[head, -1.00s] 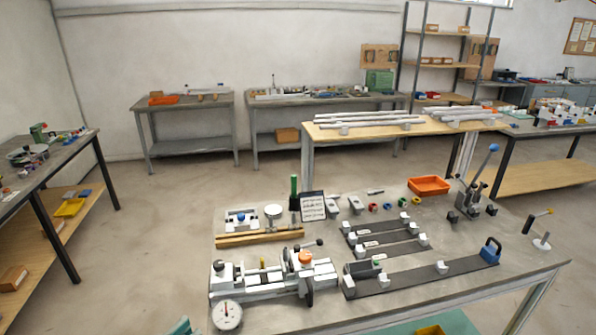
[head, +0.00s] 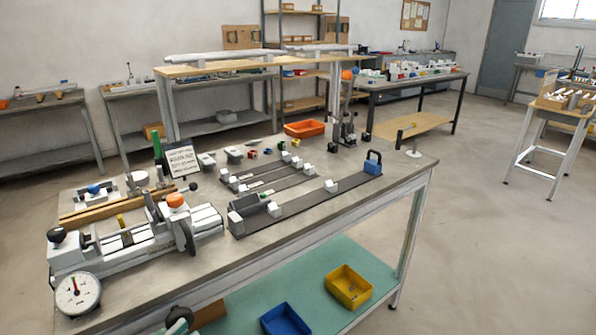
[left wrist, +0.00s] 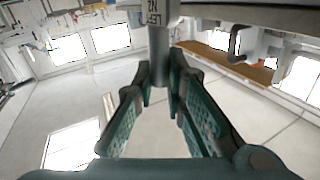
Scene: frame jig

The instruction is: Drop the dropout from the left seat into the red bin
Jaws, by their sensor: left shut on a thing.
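In the left wrist view my left gripper (left wrist: 162,92) is shut on a grey upright cylindrical piece (left wrist: 158,62). Its upper end meets a white block (left wrist: 165,12) with partly cut-off black lettering. I cannot tell whether this piece is the dropout. An orange-red bin (head: 305,128) sits at the far side of the bench in the head view, well away from the clamp fixture (head: 135,240). No left seat can be made out for certain. A dark and teal part, possibly of my left arm, shows at the bottom of the head view. My right gripper is not in view.
The bench (head: 300,225) carries dark rails with white blocks (head: 300,200), a round dial gauge (head: 77,294) and a lever press (head: 345,130). A yellow bin (head: 348,287) and a blue bin (head: 285,320) stand on the green lower shelf. Open floor lies right of the bench.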

